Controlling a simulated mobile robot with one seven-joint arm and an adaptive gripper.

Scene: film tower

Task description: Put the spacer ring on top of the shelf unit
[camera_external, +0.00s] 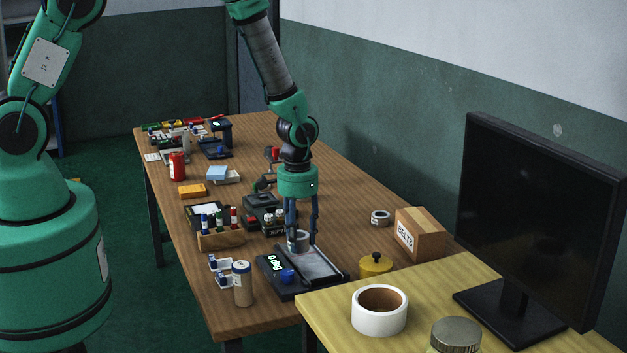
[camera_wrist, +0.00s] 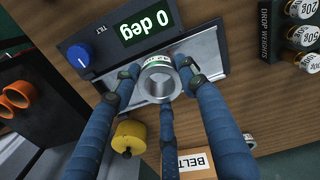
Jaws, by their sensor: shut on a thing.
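The spacer ring (camera_wrist: 160,82) is a short grey metal ring with a light label on its rim. It is upright over the metal plate of the tilt device (camera_wrist: 100,75), and I cannot tell whether it touches the plate. It also shows in the external view (camera_external: 300,239). My gripper (camera_external: 301,236) points straight down, its blue fingers shut around the ring. In the wrist view the fingers (camera_wrist: 160,95) reach up to it from below. No shelf unit is plain to me; a dark unit with orange tubes (camera_wrist: 18,97) shows at the left edge of the wrist view.
A yellow wooden top (camera_external: 330,312) at front right bears a white roll (camera_external: 379,318), a jar (camera_external: 455,335) and a monitor (camera_external: 540,210). Near the tilt device stand a yellow weight (camera_external: 375,265), a BELTS box (camera_external: 420,234) and a lidded tube (camera_external: 242,284). The table's far half is crowded.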

